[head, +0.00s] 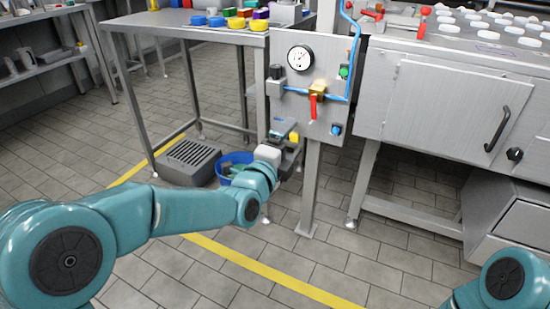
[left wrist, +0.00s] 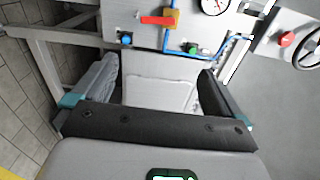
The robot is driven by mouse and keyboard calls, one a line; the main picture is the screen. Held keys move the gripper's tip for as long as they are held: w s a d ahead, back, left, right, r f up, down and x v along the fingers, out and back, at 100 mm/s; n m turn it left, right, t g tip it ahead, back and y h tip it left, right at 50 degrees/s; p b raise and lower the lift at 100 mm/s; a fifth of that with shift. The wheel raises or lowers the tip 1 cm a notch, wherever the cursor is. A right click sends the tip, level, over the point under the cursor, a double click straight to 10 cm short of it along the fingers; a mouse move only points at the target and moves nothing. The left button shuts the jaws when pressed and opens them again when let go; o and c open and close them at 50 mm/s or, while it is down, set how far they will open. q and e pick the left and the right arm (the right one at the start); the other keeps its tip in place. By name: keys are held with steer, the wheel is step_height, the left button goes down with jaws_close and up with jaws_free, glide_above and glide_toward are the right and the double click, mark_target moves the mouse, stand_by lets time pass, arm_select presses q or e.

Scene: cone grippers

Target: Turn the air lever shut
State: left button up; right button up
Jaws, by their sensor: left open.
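The air lever (head: 313,106) is a red handle on a brass valve body (head: 317,88), set in a blue air line on a grey panel (head: 325,70). In the head view it points down, across the line. In the left wrist view the red lever (left wrist: 158,20) lies sideways near the top edge, beside the brass body (left wrist: 170,20). My left gripper (head: 287,139) is below and left of the lever, apart from it. In the left wrist view its two fingers (left wrist: 158,82) stand wide apart with only pale panel surface seen between them. My right gripper is out of view.
A round gauge (head: 300,58), a green button (head: 343,72) and a blue button (head: 336,129) are on the panel. A table (head: 190,33) with coloured pieces stands left, a grey cabinet (head: 440,100) right. A blue bin (head: 236,158) and grey vented box (head: 188,162) are on the floor.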

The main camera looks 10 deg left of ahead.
arm_select(q)
steer(key=p+v, duration=0.2)
steer(key=v, duration=1.4)
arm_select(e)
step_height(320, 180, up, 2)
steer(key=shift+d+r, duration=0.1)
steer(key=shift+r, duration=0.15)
